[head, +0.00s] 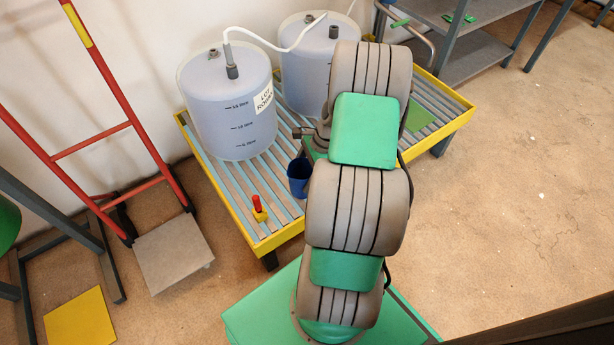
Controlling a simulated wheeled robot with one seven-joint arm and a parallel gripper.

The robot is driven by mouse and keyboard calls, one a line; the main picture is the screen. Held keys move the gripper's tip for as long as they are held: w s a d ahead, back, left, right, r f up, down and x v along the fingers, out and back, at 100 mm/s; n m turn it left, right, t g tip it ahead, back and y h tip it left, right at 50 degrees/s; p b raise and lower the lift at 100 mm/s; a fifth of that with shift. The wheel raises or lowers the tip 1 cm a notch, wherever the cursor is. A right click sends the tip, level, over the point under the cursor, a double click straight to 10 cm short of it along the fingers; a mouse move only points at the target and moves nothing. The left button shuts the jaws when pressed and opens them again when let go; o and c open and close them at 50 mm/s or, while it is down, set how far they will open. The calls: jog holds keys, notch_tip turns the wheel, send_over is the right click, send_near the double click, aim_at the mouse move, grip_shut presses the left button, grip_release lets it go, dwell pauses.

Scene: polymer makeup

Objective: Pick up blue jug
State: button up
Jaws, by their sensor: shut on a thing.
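The blue jug (298,179) is a small dark blue open-topped vessel, seen just left of my arm. It looks upright, at the front part of the slatted yellow-rimmed platform (287,236); I cannot tell whether it touches the slats. My gripper (303,152) is at the jug's upper edge, mostly hidden behind my arm, and is shut on the jug. The fingertips themselves are hard to make out.
Two large translucent drums (228,105) (309,65) with a white hose stand behind the jug. A small red and yellow object (258,207) lies on the slats. A red hand truck (92,150) stands left, grey shelving (460,40) at the back right. The right floor is clear.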

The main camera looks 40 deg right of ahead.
jog(key=shift+c, duration=0.9)
jog(key=shift+r, duration=0.1)
